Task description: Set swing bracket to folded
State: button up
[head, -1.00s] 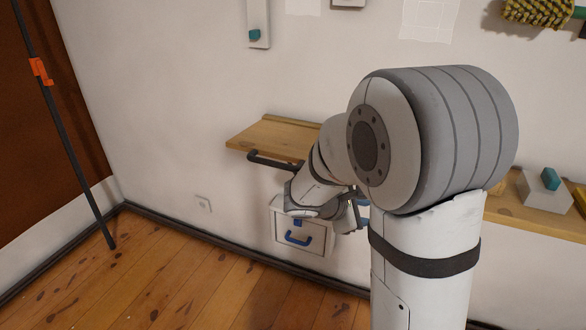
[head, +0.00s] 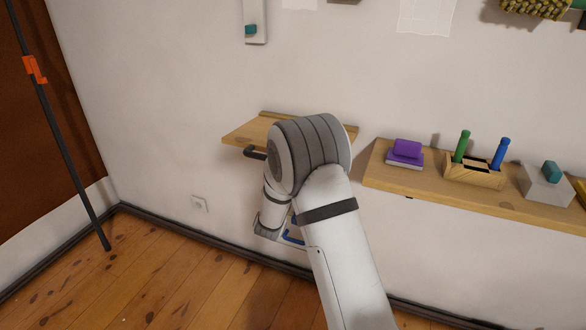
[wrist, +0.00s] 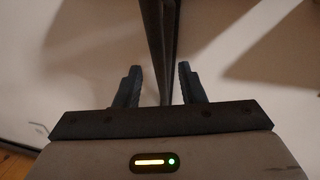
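A wooden wall shelf (head: 244,135) has a dark bar (head: 254,153) at its front left, which may be part of the swing bracket; I cannot tell for sure. My arm hides the rest of it in the head view. In the wrist view a dark upright bar or plate edge (wrist: 158,35) runs between my two fingers. My gripper (wrist: 158,78) is open around it, with gaps on both sides.
A long wooden shelf (head: 410,184) at right holds a purple block (head: 406,149) and a pen holder (head: 473,171). A dark pole (head: 65,150) leans at left. The floor at left is clear.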

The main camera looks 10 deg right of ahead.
jog(key=b+x, duration=0.1)
jog(key=x, duration=0.5)
jog(key=shift+c, duration=0.3)
grip_shut()
